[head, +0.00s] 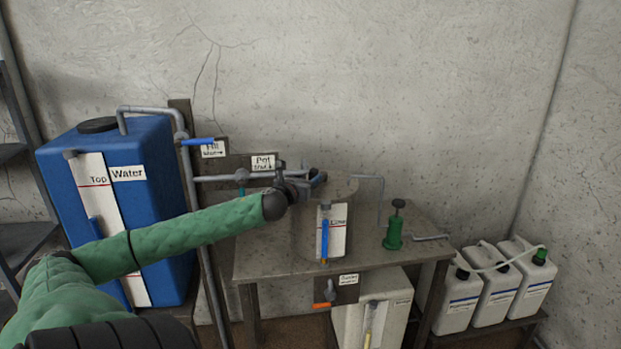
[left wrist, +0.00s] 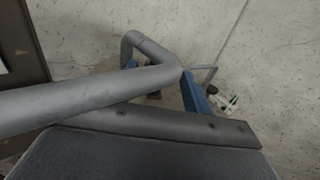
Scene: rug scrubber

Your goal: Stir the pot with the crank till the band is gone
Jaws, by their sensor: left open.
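The pot (head: 345,197) is a grey see-through cylinder on the wooden table. On its front is a gauge card (head: 338,236) with a red line and a blue tube; a small orange-yellow bit shows at the tube's foot. I cannot tell whether that is the band. My left gripper (head: 318,179) is open over the pot's rim. In the left wrist view its blue-tipped fingers (left wrist: 165,80) are partly hidden behind a grey bent bar. I cannot tell whether that bar is the crank; no crank stands out in the head view. My right gripper is not in view.
A blue water tank (head: 165,215) stands at left with pipes and a blue lever (head: 198,142). A green pump (head: 393,232) stands right of the pot. An orange-handled valve (head: 325,304) is below the table edge. White canisters (head: 497,295) stand at right.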

